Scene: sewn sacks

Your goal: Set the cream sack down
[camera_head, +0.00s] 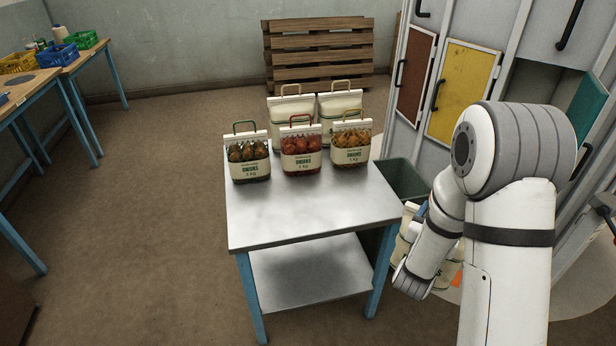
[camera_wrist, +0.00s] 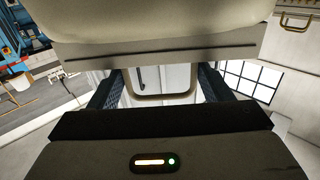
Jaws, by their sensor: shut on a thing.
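In the wrist view, the cream sack (camera_wrist: 150,25) fills the top of the picture, close to my gripper (camera_wrist: 160,88). Its tan loop handle (camera_wrist: 165,99) lies between my two dark fingers, which are shut on it. In the head view, my arm reaches down at the right of the metal table and hides my gripper. Part of a pale sack (camera_head: 401,250) shows beside the arm, below the table top. Whether anything supports its base is hidden.
On the metal table (camera_head: 300,215) stand onion sacks with green (camera_head: 248,160), red (camera_head: 301,150) and yellow (camera_head: 351,147) handles. Two cream sacks (camera_head: 291,109) (camera_head: 340,103) stand behind them. The table's front is clear. A dark green bin (camera_head: 402,178) and lockers (camera_head: 465,92) are at right.

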